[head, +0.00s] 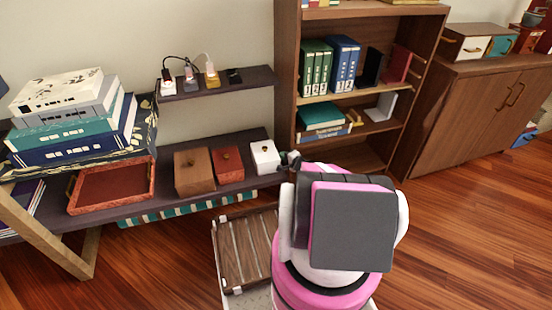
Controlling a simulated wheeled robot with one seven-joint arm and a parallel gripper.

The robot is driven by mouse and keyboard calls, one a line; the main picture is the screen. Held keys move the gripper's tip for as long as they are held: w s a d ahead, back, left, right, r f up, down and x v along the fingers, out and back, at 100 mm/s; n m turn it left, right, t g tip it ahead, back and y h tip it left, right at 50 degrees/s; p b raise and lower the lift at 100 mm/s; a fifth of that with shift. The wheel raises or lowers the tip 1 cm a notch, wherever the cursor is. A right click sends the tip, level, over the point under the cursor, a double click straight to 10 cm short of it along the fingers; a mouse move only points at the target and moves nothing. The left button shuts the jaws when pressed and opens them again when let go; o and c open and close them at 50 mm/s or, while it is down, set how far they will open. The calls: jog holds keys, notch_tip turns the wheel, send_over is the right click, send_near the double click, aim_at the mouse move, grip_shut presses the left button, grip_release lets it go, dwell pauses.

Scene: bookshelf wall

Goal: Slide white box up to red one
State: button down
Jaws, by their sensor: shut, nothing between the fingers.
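The white box (265,158) with a small dark knob sits on the dark lower shelf (148,208), at its right end. The red box (228,166), with a dark round knob, stands to its left, with a narrow gap between them. My gripper (288,158) is at the right side of the white box, close against it; I cannot tell whether it touches. It looks shut and holds nothing. Its fingers are small and partly hidden by my arm.
A brown box (194,173) stands just left of the red box. Further left are a red tray (112,187) and stacked large books (70,118). A short upper shelf (217,84) hangs above with small items. A tall bookcase (287,70) rises close behind my gripper.

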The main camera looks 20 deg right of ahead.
dwell(0.4)
jog(key=shift+w+d, duration=0.2)
jog(key=shift+d, duration=0.45)
jog(key=shift+w+d, duration=0.2)
jog(key=shift+d, duration=0.4)
jog(key=v, duration=1.1)
